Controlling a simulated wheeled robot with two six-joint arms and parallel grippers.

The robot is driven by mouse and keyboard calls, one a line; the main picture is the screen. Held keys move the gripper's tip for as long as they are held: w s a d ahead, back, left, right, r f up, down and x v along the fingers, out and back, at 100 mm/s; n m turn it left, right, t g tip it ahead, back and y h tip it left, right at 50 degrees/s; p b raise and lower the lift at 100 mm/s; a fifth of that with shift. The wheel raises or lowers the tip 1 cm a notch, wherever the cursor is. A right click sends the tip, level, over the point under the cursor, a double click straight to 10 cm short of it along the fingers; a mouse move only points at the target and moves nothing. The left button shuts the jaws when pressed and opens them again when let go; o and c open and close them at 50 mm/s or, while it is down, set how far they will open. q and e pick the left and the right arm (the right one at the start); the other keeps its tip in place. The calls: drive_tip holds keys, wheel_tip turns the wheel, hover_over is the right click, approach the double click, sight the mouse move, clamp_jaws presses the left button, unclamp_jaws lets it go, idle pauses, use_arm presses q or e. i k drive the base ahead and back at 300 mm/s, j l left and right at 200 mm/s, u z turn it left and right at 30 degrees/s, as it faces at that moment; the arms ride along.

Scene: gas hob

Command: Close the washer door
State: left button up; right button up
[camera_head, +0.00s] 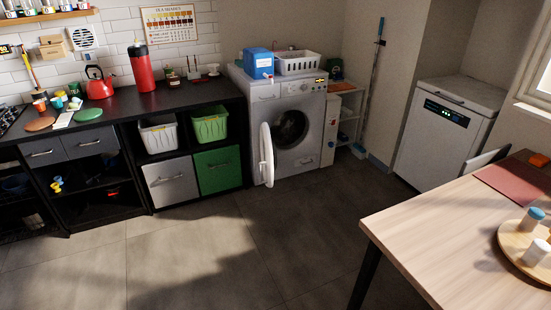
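The washer (305,112) is a silver-grey front loader against the back wall, right of the dark counter. Its round door (267,155) stands wide open, swung out to the left and seen nearly edge-on. The dark drum opening (290,128) is uncovered. A blue box (258,63) and a white basket (298,62) stand on top of the washer. Neither of my grippers is in view.
The tiled floor (200,262) in front of the washer is clear. A wooden table (420,235) fills the lower right. A dark counter (190,93) with drawers and bins runs along the left. A white appliance (430,150) stands at right.

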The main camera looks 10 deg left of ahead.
sight(266, 146)
drive_tip(key=i+j, duration=0.25)
drive_tip(key=j, duration=0.15)
drive_tip(key=i+j, duration=0.55)
drive_tip(key=j, duration=0.2)
drive_tip(key=i+j+z, duration=0.1)
drive_tip(key=i+j, duration=0.3)
drive_tip(key=i, duration=0.15)
drive_tip(key=i+j, duration=0.4)
drive_tip(key=i, duration=0.15)
drive_tip(key=z, duration=0.05)
